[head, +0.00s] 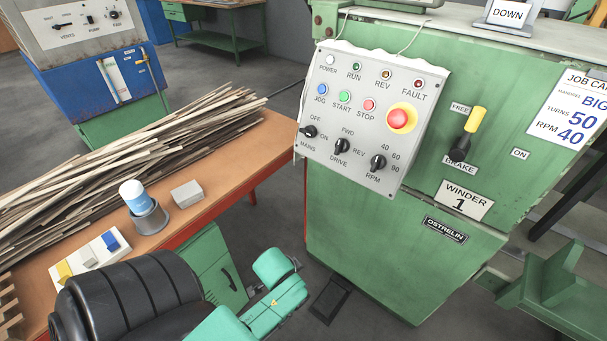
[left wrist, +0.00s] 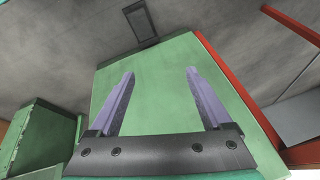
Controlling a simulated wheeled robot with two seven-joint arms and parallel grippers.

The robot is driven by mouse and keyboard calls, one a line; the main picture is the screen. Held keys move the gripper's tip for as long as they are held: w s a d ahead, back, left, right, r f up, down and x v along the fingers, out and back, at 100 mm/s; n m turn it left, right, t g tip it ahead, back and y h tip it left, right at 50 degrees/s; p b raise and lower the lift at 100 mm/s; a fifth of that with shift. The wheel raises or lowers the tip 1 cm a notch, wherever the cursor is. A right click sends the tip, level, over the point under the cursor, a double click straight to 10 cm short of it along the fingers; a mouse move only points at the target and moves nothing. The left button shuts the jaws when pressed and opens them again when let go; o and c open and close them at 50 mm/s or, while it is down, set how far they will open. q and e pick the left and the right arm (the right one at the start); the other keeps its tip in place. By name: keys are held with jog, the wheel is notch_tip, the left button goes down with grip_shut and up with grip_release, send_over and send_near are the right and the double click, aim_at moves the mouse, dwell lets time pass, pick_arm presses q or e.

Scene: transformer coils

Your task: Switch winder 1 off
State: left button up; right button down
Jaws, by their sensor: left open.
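Winder 1 is a green machine (head: 400,245) on the right of the head view, with a "WINDER 1" plate. Its tilted grey control panel (head: 372,110) carries a black MAINS knob (head: 309,131) between OFF and ON labels, DRIVE (head: 342,146) and RPM (head: 378,162) knobs, coloured buttons and a red emergency button (head: 399,118) on yellow. I cannot tell clearly which label the MAINS knob points at. My left gripper (left wrist: 160,76) is open and empty in the left wrist view, well below the panel. My right gripper is out of view.
A bench (head: 180,232) with wooden strips (head: 120,150), a cup holder (head: 148,215) and a grey block (head: 187,194) stands on the left. A black pedal (head: 330,300) lies on the floor. Space before the control panel is clear.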

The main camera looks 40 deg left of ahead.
aim_at(305, 135)
pick_arm(q)
jog(key=w+a+r+m+t+y+b, duration=0.25)
jog(key=a+r+t+y, duration=0.25)
jog(key=a+r, duration=0.8)
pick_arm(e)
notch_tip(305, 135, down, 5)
pick_arm(q)
notch_tip(305, 135, up, 20)
jog(key=a+m+t, duration=0.3)
jog(key=m+t, duration=0.6)
jog(key=m, duration=0.9)
jog(key=d+m+h, duration=0.5)
jog(key=m+h, duration=0.1)
jog(key=m, duration=0.7)
jog(key=shift+n+g, duration=0.25)
jog(key=shift+g, duration=0.05)
jog(key=w+p, duration=0.1)
jog(key=w, duration=0.3)
jog(key=w+p, duration=0.2)
jog(key=w, duration=0.3)
jog(key=w+p, duration=0.1)
jog(key=w, duration=0.3)
jog(key=shift+w+a+f, duration=0.3)
jog(key=shift+f, duration=0.1)
jog(key=shift+w+f, duration=0.1)
jog(key=shift+w, duration=0.25)
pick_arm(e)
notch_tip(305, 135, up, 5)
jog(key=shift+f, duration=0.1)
